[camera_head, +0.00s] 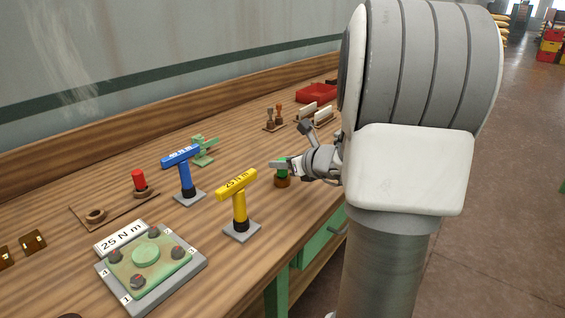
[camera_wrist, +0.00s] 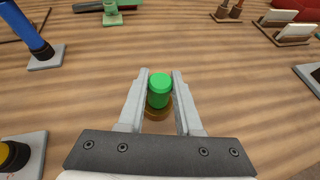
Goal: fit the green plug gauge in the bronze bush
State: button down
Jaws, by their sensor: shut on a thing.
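The green plug gauge (camera_wrist: 159,88) is upright between the two fingers of my gripper (camera_wrist: 160,80), which is shut on it. In the head view the green plug gauge (camera_head: 282,161) shows partly behind my gripper (camera_head: 281,165). The bronze bush (camera_wrist: 157,113) is directly below the plug, and it also shows in the head view (camera_head: 283,182) on the bench. The plug's lower end meets or overlaps the bush's top in both views. I cannot tell whether it is inside the bore or how deep.
A yellow 25 N m wrench stand (camera_head: 239,205) and a blue one (camera_head: 184,175) stand to the left. A red plug (camera_head: 138,180) and a ring (camera_head: 96,215) sit on a wooden board. Stamps (camera_head: 274,118) and a red tray (camera_head: 316,92) are farther back. Bench around the bush is clear.

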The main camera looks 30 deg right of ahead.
jog(key=shift+f, duration=0.2)
jog(key=c, duration=0.5)
grip_release()
jog(key=shift+s+r, duration=0.1)
jog(key=p+v, duration=0.5)
jog(key=v, duration=1.2)
jog(key=shift+s+d, duration=0.1)
jog(key=shift+d, duration=0.05)
